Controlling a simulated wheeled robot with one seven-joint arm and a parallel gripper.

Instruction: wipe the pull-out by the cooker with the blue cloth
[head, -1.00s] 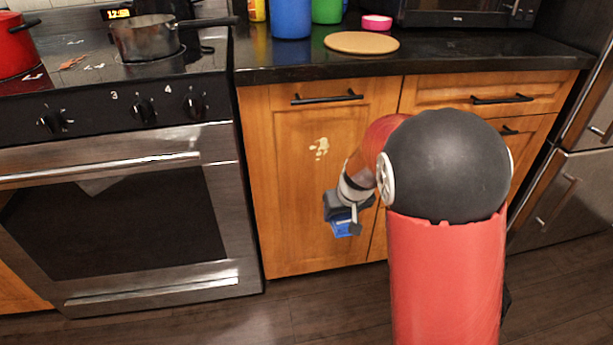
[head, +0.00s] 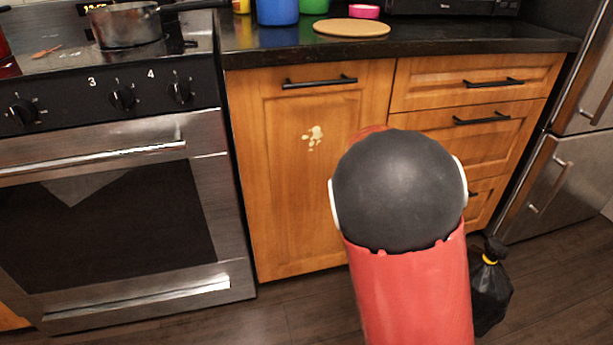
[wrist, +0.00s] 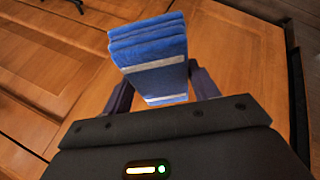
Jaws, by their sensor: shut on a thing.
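The pull-out by the cooker (head: 290,200) is a tall wooden front with a black bar handle (head: 319,82) at its top. A pale splattered stain (head: 313,137) is on its upper middle. In the wrist view my gripper (wrist: 163,92) is shut on the folded blue cloth (wrist: 150,45), which has a pale stripe. Wooden fronts (wrist: 240,55) show behind the cloth. I cannot tell whether the cloth touches the wood. In the head view my own arm hides the gripper and cloth, along with the lower right of the pull-out.
The cooker (head: 110,200) stands left of the pull-out, with a pot (head: 127,24) on top. Drawers (head: 475,85) and a fridge (head: 560,170) are to the right. A black bag (head: 490,290) stands on the floor. The counter (head: 430,45) overhangs above.

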